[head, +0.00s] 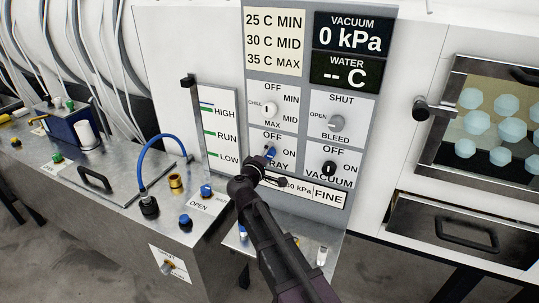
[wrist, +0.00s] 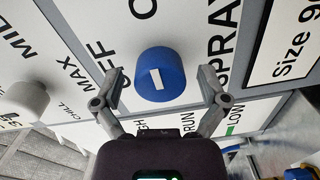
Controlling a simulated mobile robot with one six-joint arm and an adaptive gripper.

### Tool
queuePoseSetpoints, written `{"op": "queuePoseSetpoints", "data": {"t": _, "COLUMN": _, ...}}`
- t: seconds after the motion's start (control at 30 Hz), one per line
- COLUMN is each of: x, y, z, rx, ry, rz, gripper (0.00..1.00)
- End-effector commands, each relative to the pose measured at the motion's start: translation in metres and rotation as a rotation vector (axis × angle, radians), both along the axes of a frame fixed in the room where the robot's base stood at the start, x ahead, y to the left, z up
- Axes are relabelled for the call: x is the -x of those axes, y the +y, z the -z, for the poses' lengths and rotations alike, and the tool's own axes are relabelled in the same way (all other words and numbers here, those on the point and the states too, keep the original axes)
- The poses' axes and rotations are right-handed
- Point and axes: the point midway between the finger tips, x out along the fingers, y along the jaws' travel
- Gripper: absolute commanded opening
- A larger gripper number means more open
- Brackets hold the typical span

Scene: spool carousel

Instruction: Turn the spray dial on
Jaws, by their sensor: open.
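The blue spray dial (head: 270,151) sits on the control panel, with OFF above it and ON to its right. In the wrist view the dial (wrist: 172,68) is large and central, with a short white mark on its face. That mark runs roughly up and down in the wrist picture; I cannot tell which label it points to. My gripper (wrist: 162,88) is open, one finger on either side of the dial, with gaps visible between them. In the head view my gripper (head: 267,172) is just below the dial and covers part of the SPRAY label.
A white chill dial (head: 269,109), a grey bleed knob (head: 336,123) and a black vacuum dial (head: 329,168) are close by on the panel. A blue hose (head: 151,146) arches over the metal bench at left. A drawer handle (head: 467,235) sticks out at right.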

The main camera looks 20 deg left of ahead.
Motion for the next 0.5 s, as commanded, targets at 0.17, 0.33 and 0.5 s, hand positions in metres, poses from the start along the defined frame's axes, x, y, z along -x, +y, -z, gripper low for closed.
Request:
{"op": "queuePoseSetpoints", "data": {"t": 0.17, "x": 0.012, "y": 0.000, "z": 0.000, "rx": 0.000, "ry": 0.000, "rz": -0.002, "gripper": 0.93}}
{"op": "queuePoseSetpoints", "data": {"t": 0.33, "x": 0.032, "y": 0.001, "z": 0.000, "rx": 0.000, "ry": -0.001, "rz": -0.002, "gripper": 0.93}}
{"op": "queuePoseSetpoints", "data": {"t": 0.5, "x": 0.054, "y": 0.003, "z": 0.000, "rx": 0.000, "ry": -0.002, "rz": -0.002, "gripper": 0.93}}
